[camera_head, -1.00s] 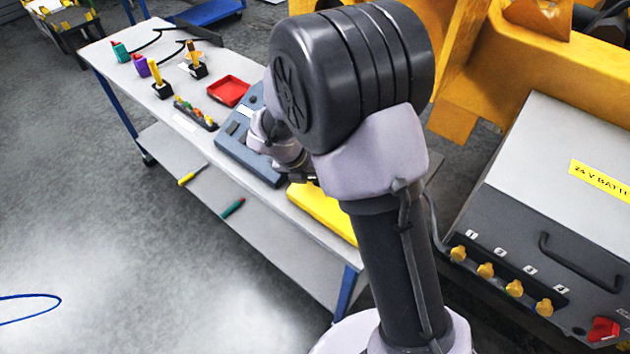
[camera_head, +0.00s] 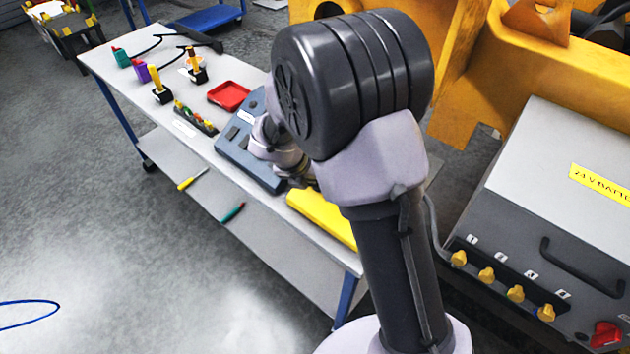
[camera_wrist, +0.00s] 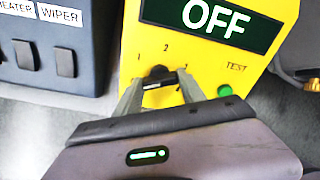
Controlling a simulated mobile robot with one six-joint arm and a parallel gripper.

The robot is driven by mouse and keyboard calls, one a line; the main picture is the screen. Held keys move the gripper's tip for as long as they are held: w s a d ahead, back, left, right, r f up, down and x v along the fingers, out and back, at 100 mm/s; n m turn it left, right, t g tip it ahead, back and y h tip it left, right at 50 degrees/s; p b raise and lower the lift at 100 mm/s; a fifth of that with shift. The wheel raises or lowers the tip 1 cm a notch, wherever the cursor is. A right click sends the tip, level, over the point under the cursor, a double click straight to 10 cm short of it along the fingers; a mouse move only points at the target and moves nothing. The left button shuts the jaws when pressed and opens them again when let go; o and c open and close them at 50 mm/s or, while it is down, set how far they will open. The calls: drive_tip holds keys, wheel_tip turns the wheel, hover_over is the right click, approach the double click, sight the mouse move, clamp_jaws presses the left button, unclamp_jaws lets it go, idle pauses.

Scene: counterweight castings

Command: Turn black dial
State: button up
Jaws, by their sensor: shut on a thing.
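The black dial (camera_wrist: 157,74) sits on the front of a yellow box (camera_wrist: 148,43) in the wrist view, among the marks 1, 2 and 3. My gripper (camera_wrist: 160,84) is shut on the dial, one finger on each side. The fingers hide part of the dial, so its exact pointing is hard to tell. The box's dark display (camera_wrist: 212,20) reads OFF. A green button (camera_wrist: 225,90) sits under the word TEST. In the head view the yellow box (camera_head: 322,215) lies on the bench, and my arm hides the dial and gripper.
A blue-grey panel (camera_wrist: 52,45) with HEATER and WIPER switches stands left of the yellow box. On the bench (camera_head: 120,78) are a red tray (camera_head: 229,96) and several connectors. A grey battery case (camera_head: 560,190) with yellow knobs stands at the right, before yellow machinery (camera_head: 580,70).

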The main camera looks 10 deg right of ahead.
drive_tip(key=m+b, duration=0.1)
drive_tip(key=m, duration=0.4)
drive_tip(key=shift+f+m+b, duration=0.1)
drive_tip(key=shift+m+b, duration=0.2)
drive_tip(key=shift+m, duration=0.1)
drive_tip(key=m+b, duration=0.3)
drive_tip(key=m, duration=0.2)
drive_tip(key=shift+t, duration=0.3)
drive_tip(key=m+b, duration=0.5)
drive_tip(key=m, duration=0.1)
drive_tip(key=shift+f+m, duration=0.1)
drive_tip(key=shift+m, duration=0.2)
drive_tip(key=m+b, duration=0.2)
drive_tip(key=m, duration=0.1)
drive_tip(key=shift+t+b, duration=0.3)
drive_tip(key=shift+m+b, duration=0.7)
drive_tip(key=shift+m, duration=0.4)
drive_tip(key=shift+r, duration=0.2)
drive_tip(key=o, duration=1.4)
drive_tip(key=shift+c, duration=0.2)
